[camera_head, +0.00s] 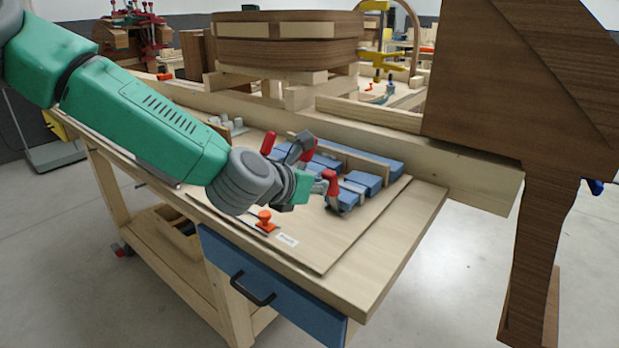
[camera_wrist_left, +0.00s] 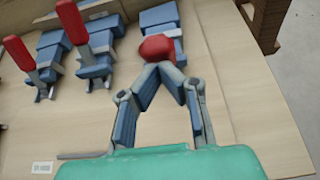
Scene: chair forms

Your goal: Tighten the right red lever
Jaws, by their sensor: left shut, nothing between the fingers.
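The right red lever (camera_head: 331,184) stands at the right end of a row of blue and grey clamps on the bench board. It shows in the left wrist view (camera_wrist_left: 157,48) as a short red shape, seen nearly end-on. My left gripper (camera_head: 322,186) is right beside it. In the wrist view its fingers (camera_wrist_left: 161,68) are shut, with tips together at the lever's near side, nothing between them. Contact is likely but not certain. The other two red levers (camera_wrist_left: 72,22) (camera_wrist_left: 18,55) stand raised to the left. My right gripper is out of view.
The wooden workbench (camera_head: 400,255) has a blue drawer (camera_head: 270,290) in front. An orange knob-like piece (camera_head: 265,220) and a white label (camera_head: 287,240) lie near the front edge. A large dark wooden form (camera_head: 520,80) stands at the right. The board's front right is clear.

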